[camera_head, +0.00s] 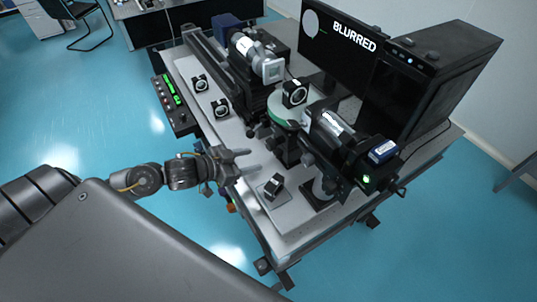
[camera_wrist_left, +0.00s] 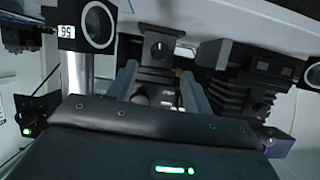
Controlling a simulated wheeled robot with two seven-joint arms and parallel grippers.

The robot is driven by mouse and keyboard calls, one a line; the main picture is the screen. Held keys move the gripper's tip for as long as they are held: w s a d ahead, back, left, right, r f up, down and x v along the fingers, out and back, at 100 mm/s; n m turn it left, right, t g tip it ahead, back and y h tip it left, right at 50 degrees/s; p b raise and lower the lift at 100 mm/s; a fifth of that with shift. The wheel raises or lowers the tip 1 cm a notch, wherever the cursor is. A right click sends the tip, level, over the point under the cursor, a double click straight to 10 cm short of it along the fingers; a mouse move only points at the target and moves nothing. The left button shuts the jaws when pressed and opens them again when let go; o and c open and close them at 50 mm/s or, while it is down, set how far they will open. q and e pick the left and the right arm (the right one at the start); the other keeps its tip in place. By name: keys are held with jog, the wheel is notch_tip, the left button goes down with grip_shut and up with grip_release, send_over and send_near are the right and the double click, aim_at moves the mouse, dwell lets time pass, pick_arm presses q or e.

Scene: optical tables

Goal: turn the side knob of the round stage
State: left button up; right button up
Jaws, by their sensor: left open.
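The round stage (camera_head: 284,110) has a green-rimmed disc and stands near the middle of the optical table in the head view, with a black lens mount (camera_head: 294,93) on it. Small dark knobs show on the black parts below the disc; I cannot tell which is the side knob. My left gripper (camera_head: 245,162) is open and empty, left of and in front of the stage, apart from it. In the left wrist view its fingers (camera_wrist_left: 158,80) stand either side of a black block with a round knob (camera_wrist_left: 160,49); their contact is unclear. My right gripper is not in view.
A loose black lens mount (camera_head: 273,187) lies near the table's front edge. Two more mounts (camera_head: 200,83) (camera_head: 220,108) stand at the left. A black cylinder assembly (camera_head: 335,130) and a monitor (camera_head: 340,45) stand right and behind.

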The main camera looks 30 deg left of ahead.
aim_at(275, 155)
pick_arm(q)
jog(key=p+x, duration=0.1)
jog(key=x, duration=0.6)
jog(key=shift+w+d+f, duration=0.1)
jog(key=shift+w+d, duration=0.05)
jog(key=shift+w, duration=0.2)
jog(key=c, duration=1)
